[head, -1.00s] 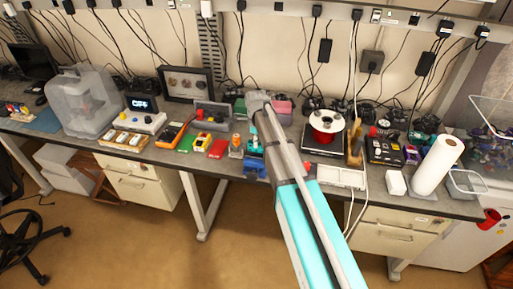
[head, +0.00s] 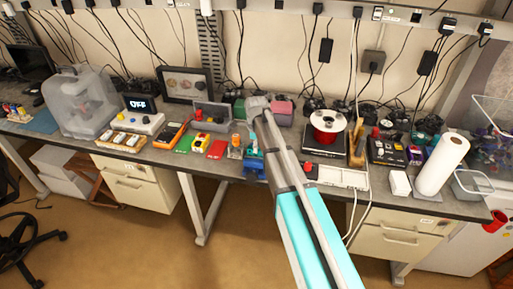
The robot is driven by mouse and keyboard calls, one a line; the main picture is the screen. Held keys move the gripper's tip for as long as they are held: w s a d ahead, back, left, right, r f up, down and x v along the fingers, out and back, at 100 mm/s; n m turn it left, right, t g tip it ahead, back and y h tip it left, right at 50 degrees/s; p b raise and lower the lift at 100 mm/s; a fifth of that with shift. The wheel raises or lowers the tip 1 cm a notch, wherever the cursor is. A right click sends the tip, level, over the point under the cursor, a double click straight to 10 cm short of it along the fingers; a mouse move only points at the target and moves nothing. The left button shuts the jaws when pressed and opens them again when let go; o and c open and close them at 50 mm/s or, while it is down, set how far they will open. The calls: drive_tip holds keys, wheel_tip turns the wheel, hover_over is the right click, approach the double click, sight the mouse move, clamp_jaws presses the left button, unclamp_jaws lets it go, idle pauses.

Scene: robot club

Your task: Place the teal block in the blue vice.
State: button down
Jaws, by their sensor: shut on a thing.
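The blue vice (head: 253,166) stands at the front edge of the bench, left of my forearm. The teal block (head: 253,145) shows just above the vice, partly covered by my arm. My gripper (head: 254,133) points down behind my arm and is mostly hidden. It is shut on the teal block. I cannot tell whether the block touches the vice jaws.
An orange-topped item (head: 236,141) stands close left of the vice. The floor in front is clear.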

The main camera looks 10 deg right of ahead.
drive_tip(key=shift+f+b, duration=0.65)
drive_tip(key=shift+c, duration=2.2)
unclamp_jaws()
drive_tip(key=shift+r, duration=0.2)
wheel_tip(320, 180, up, 13)
drive_tip(key=p, duration=1.3)
drive_tip(key=s+d+n, duration=0.4)
drive_tip(key=s+n, duration=0.7)
drive_tip(key=s, duration=0.1)
drive_tip(key=s+d+n, duration=0.4)
drive_tip(key=s+n, duration=0.6)
drive_tip(key=s, duration=0.2)
drive_tip(key=shift+s+d+n, duration=0.3)
drive_tip(key=shift+n, duration=0.1)
